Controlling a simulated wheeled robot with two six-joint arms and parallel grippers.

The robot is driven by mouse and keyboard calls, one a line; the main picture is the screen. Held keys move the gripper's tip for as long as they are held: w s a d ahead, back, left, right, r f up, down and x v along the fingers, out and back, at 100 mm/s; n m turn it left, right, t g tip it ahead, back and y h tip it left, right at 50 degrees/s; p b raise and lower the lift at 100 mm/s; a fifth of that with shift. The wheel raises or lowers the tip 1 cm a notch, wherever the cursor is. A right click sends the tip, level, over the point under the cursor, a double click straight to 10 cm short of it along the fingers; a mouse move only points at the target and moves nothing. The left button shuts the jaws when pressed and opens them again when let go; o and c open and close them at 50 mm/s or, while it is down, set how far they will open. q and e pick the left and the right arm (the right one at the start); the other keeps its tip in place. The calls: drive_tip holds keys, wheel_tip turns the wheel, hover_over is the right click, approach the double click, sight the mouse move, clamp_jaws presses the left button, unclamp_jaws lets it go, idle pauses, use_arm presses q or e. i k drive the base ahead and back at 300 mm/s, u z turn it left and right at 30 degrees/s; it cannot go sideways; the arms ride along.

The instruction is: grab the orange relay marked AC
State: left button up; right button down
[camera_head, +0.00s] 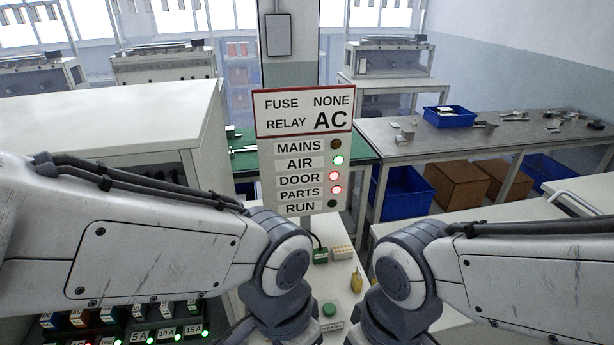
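At the lower left, partly behind my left arm, a rack (125,329) holds a row of small coloured blocks with white labels. An orange block (80,318) is among them; its marking is too small to read, so I cannot tell which relay is marked AC. Labels 5 A, 10 A and 15 A stand in the lower row. A sign (304,113) reads FUSE NONE, RELAY AC. Both arms reach in from the sides and bend downward near the bottom centre. Both gripper fingertips are outside the picture.
A status panel (307,177) shows AIR green, DOOR and PARTS red, MAINS and RUN dark. A white cabinet (110,120) stands left.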

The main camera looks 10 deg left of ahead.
sight(81, 319)
drive_tip(key=u, duration=0.95)
drive_tip(key=k, duration=0.3)
drive_tip(key=u, duration=0.7)
drive_tip(key=i, duration=0.45)
drive_tip(key=u, duration=0.25)
drive_tip(key=k, duration=0.35)
drive_tip(key=u, duration=0.6)
drive_tip(key=i, duration=0.75)
drive_tip(key=z, duration=0.65)
